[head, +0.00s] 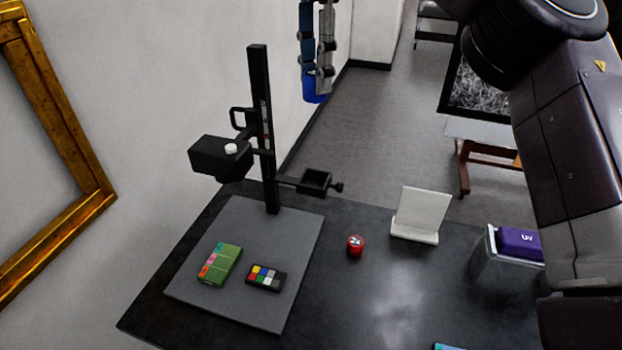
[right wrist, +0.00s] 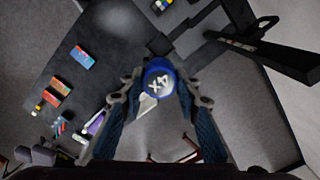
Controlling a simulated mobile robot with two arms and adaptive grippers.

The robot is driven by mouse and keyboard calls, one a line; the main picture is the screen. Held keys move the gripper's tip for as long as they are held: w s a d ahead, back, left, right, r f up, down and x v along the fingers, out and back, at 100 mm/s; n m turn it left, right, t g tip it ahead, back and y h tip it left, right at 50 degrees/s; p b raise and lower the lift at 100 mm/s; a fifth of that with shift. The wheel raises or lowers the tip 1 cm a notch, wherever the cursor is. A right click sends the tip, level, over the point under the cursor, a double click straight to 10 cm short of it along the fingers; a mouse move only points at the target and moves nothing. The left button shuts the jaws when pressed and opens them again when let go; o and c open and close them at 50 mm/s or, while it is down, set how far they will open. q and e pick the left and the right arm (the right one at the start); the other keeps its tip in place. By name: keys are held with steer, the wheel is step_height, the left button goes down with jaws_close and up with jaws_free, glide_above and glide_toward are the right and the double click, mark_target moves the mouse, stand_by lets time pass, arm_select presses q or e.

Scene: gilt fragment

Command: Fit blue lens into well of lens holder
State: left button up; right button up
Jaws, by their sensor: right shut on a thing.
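The blue lens (head: 314,92) is held at the tips of my right gripper (head: 315,72), high above and beyond the table in the head view. In the right wrist view the blue lens (right wrist: 158,79), marked 4X, sits between both fingertips. The lens holder (head: 315,181) is a small black square cup with a side knob, on an arm of the black upright stand (head: 259,125). In the head view the blue lens is above the holder in the picture and apart from it. The inside of the well is hard to make out. My left gripper is not in view.
A red lens (head: 355,246) marked 2X stands on the dark table, near a white angled stand (head: 415,217). A purple UV box (head: 519,241) is at the right. A green box (head: 220,264) and a colour chart (head: 265,278) lie on the grey base (head: 240,303).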

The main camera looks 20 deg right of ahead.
step_height(320, 180, down, 8)
steer(key=b, duration=0.3)
steer(key=p, duration=0.1)
glide_above(315, 185)
step_height(315, 185, down, 7)
step_height(315, 185, down, 5)
steer(key=shift+r+p, duration=0.15)
steer(key=shift+p, duration=0.7)
steer(key=shift+f+b, duration=0.4)
steer(key=shift+f, duration=0.3)
steer(key=o, duration=1.2)
steer(key=shift+c, duration=0.2)
steer(key=shift+r, duration=0.1)
